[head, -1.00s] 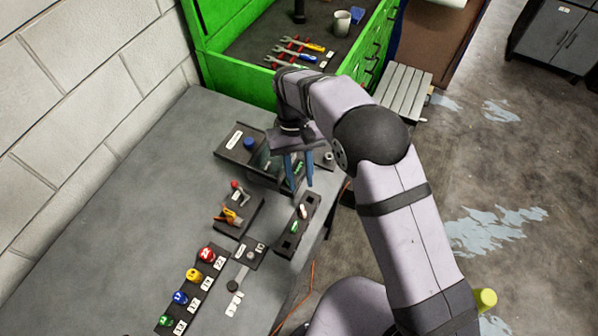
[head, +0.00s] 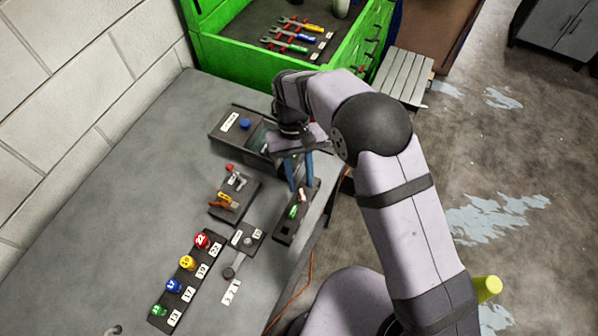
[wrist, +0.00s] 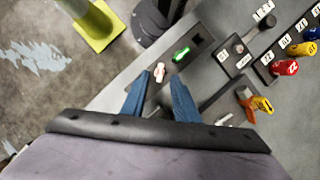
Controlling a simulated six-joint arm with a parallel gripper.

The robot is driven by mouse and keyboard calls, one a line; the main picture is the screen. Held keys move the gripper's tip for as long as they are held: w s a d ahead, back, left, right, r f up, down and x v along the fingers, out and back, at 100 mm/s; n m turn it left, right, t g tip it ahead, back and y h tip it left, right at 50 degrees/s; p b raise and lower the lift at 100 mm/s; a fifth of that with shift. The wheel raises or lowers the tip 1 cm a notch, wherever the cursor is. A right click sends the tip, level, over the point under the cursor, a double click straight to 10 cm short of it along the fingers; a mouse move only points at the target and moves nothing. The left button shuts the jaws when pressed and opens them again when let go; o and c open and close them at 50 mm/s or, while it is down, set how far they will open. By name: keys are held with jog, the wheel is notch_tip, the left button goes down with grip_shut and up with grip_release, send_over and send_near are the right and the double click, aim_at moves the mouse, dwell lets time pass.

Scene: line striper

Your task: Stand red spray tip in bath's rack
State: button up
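The red-and-white spray tip (wrist: 159,72) sits in a small dark tray (wrist: 196,40) on the bench, beside a green tip (wrist: 181,55). It also shows beside the fingers in the head view (head: 302,195). My gripper (wrist: 160,77) is open, its two blue fingers apart, with the red-and-white tip between the fingertips in the wrist view. I cannot tell how high the fingers are above the tray. The bath (head: 228,139) is a dark box with a blue knob, behind my gripper in the head view. Its rack is partly hidden by my wrist.
A stand with orange and red-handled tools (head: 235,192) lies left of the tray. A row of numbered coloured knobs (head: 188,263) and a small lever plate (head: 245,238) are nearer. A green tool chest (head: 240,55) stands behind. The left bench area is clear.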

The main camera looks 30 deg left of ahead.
aim_at(302, 193)
jog(key=shift+b+x, duration=0.7)
jog(key=shift+x, duration=1.05)
grip_shut()
jog(key=shift+r+p, duration=0.7)
jog(key=shift+r+p, duration=1.8)
jog(key=shift+r, duration=0.6)
